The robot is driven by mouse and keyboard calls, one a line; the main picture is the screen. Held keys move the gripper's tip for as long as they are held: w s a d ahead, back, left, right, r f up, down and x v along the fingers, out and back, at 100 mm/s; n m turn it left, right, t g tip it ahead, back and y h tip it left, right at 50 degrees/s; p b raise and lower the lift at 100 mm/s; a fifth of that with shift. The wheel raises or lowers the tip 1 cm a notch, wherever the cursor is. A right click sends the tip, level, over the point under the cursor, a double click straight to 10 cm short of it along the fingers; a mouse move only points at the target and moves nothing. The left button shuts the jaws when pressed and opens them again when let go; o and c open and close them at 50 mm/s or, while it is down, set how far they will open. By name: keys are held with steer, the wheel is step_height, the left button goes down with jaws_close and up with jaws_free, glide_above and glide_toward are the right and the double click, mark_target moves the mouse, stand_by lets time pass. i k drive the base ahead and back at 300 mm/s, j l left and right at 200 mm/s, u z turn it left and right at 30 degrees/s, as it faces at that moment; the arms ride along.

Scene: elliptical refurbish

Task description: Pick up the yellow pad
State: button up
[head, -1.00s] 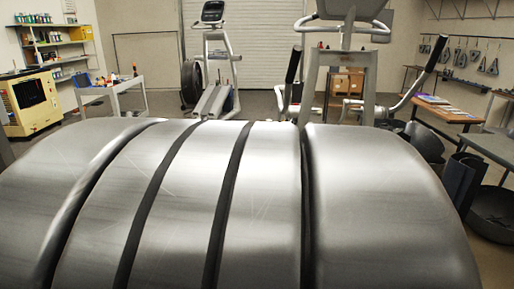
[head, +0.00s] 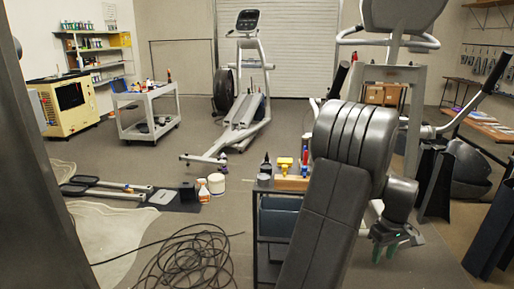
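My gripper (head: 384,252) hangs at the right of the head view, low in front of the frame of a large exercise machine. Its two greenish fingertips point down with a gap between them, and nothing shows between them. A small yellow object (head: 284,163) sits on top of a dark cart (head: 262,222), left of my arm. It is too small to tell whether it is the yellow pad. My arm hides the right part of the cart.
Black cable (head: 190,262) lies coiled on the floor at front. A grey cart (head: 148,118) and a yellow machine (head: 66,104) are at the back left. Open floor lies between.

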mark_target(288, 162)
steer(key=i+j+u, duration=0.55)
steer(key=i+u, duration=0.15)
steer(key=i, duration=0.25)
steer(key=i+j+u, duration=0.1)
steer(key=i+u, duration=0.3)
steer(key=i+z, duration=0.45)
steer(key=i+j+z, duration=0.1)
steer(key=i+z, duration=0.3)
steer(key=i, duration=0.25)
steer(key=i+j+z, duration=0.3)
steer(key=i+z, duration=0.15)
steer(key=i+l+z, duration=0.1)
steer(key=i+z, duration=0.2)
steer(key=i, duration=0.15)
steer(key=i+z, duration=0.25)
steer(key=i, duration=0.2)
